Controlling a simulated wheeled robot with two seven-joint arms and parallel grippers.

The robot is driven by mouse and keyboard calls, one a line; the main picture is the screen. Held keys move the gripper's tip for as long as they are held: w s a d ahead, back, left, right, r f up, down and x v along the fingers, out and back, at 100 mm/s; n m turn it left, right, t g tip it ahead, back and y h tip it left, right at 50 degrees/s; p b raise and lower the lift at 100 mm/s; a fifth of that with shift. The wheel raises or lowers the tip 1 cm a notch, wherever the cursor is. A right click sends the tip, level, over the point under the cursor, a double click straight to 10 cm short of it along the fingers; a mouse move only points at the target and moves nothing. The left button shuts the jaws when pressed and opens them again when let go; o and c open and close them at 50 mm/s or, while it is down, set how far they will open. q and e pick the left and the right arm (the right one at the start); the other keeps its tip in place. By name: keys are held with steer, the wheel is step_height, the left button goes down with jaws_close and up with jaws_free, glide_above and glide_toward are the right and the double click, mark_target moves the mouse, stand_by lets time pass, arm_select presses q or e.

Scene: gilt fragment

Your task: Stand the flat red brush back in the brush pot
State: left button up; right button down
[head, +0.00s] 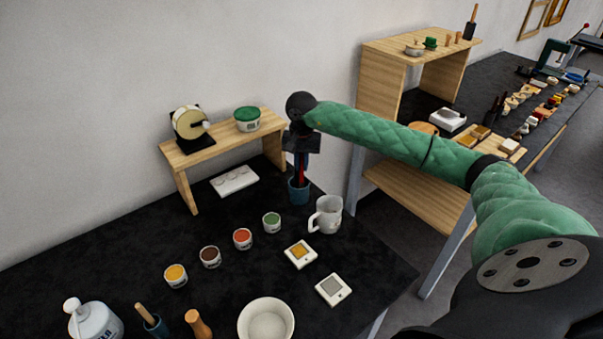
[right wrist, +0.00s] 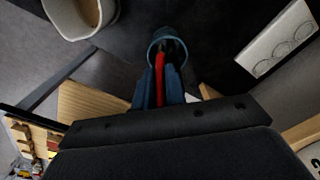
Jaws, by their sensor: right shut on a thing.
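The red brush (head: 301,172) is upright at the back of the black table, below my right gripper (head: 300,160). The right gripper is shut on it, and the brush shows between the blue fingers in the right wrist view (right wrist: 160,76). The blue brush pot (head: 298,194) stands directly below. In the right wrist view the brush's lower end reaches the mouth of the pot (right wrist: 153,45). How deep it sits inside is hidden. My left gripper is not in view.
A white mug (head: 326,214) stands close to the right of the pot. Small paint tins, such as a green one (head: 272,222), lie in front. A low wooden shelf (head: 183,180) with a white palette (head: 234,180) beneath it is to the left.

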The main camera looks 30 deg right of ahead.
mark_target(302, 182)
step_height(302, 182, down, 3)
steer(key=shift+a+r, duration=0.1)
steer(key=shift+f, duration=0.4)
steer(key=shift+f+b, duration=0.1)
steer(key=shift+b, duration=0.2)
steer(key=c, duration=1.5)
jaws_free()
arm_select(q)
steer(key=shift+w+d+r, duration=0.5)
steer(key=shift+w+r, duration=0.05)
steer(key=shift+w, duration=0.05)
arm_select(e)
steer(key=shift+o, duration=0.2)
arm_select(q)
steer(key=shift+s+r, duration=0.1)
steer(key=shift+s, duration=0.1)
